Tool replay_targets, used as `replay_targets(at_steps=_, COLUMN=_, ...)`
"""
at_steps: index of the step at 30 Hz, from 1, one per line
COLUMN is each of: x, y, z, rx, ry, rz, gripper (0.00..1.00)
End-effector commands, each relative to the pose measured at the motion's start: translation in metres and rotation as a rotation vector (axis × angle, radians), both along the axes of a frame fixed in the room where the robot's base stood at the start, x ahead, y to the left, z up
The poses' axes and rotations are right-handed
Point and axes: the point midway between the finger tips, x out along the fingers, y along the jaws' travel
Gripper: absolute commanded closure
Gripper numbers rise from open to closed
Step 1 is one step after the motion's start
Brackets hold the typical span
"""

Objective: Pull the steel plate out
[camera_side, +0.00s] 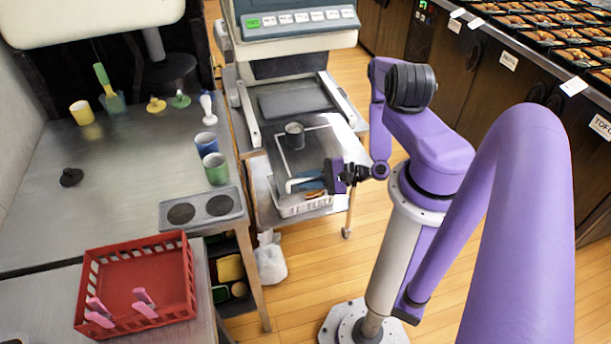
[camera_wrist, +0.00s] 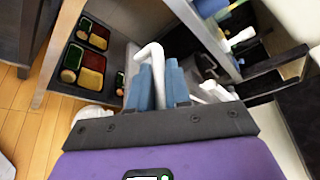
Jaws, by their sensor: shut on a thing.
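My gripper (camera_side: 316,180) is low over the middle stand's front edge. Its blue fingers are shut on a white hooked rod (camera_side: 296,183), which points left in the side view. In the wrist view the rod (camera_wrist: 152,56) rises between the fingers (camera_wrist: 160,85) and bends left at its top. A flat grey plate (camera_side: 294,102) lies under the machine, between two pale rails; it may be the steel plate, but I cannot tell for sure. The hook is well apart from it. A grey metal cup (camera_side: 294,136) stands in front of it, near a white outline.
A white basket (camera_side: 304,206) is just below my gripper. Blue (camera_side: 206,144) and green (camera_side: 215,168) cups stand at the left counter's edge. A red crate (camera_side: 137,284) is at front left. Food trays (camera_side: 560,35) line the right counter. A white bag (camera_side: 270,262) sits on the floor.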

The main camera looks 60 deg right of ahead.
Motion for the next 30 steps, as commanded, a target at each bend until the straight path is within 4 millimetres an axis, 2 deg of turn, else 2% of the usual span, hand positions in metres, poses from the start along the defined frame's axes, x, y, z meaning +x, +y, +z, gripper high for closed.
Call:
replay_targets(at_steps=6, x=0.000, y=-0.002, z=0.001, rx=0.000, ry=-0.002, rz=-0.006, gripper=1.00)
replay_targets(at_steps=7, x=0.000, y=-0.002, z=0.001, rx=0.000, ry=-0.002, rz=-0.006, gripper=0.76)
replay_targets(at_steps=20, x=-0.004, y=-0.004, z=0.001, rx=0.001, ry=0.002, rz=-0.005, gripper=0.76)
replay_targets(at_steps=30, x=-0.037, y=-0.020, z=0.009, rx=0.001, ry=0.002, rz=-0.010, gripper=0.76)
